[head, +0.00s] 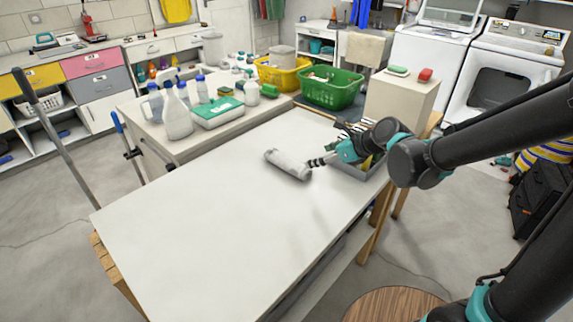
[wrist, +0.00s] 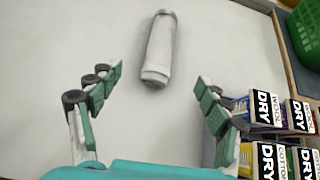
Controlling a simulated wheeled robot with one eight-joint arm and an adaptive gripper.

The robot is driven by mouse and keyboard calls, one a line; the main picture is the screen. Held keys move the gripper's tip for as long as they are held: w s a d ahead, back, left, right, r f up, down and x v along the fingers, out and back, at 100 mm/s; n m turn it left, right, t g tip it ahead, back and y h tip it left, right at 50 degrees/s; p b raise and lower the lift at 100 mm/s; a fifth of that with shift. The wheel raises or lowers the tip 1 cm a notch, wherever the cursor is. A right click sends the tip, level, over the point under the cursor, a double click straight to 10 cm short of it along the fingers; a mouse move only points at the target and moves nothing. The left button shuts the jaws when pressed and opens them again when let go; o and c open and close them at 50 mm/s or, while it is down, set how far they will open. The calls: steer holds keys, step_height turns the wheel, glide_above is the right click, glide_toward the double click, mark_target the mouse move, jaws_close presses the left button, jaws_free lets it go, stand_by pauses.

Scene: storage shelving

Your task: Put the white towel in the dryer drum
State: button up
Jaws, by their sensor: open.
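A rolled white towel (head: 288,164) lies on the white table in the head view, just left of my gripper (head: 318,161). In the wrist view the towel (wrist: 160,48) lies ahead of my gripper (wrist: 158,88), in line with the gap between the fingers. My gripper is open and empty, with its fingers spread wide. The dryer (head: 508,66) seems to be the white front-loading machine at the back right, with a dark front opening. Its drum inside cannot be made out.
A grey tray of boxes marked DRY (wrist: 265,105) sits right of my gripper. A green basket (head: 332,88) and yellow basket (head: 283,74) stand behind the table (head: 200,230). The table's front and left are clear.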

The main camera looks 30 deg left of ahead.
mark_target(286, 162)
steer(key=x, duration=1.1)
steer(key=shift+a, duration=0.55)
steer(key=shift+x, duration=3)
steer(key=shift+w+d+f, duration=0.1)
steer(key=shift+w+d, duration=0.05)
steer(key=shift+c, duration=0.2)
steer(key=c, duration=1.5)
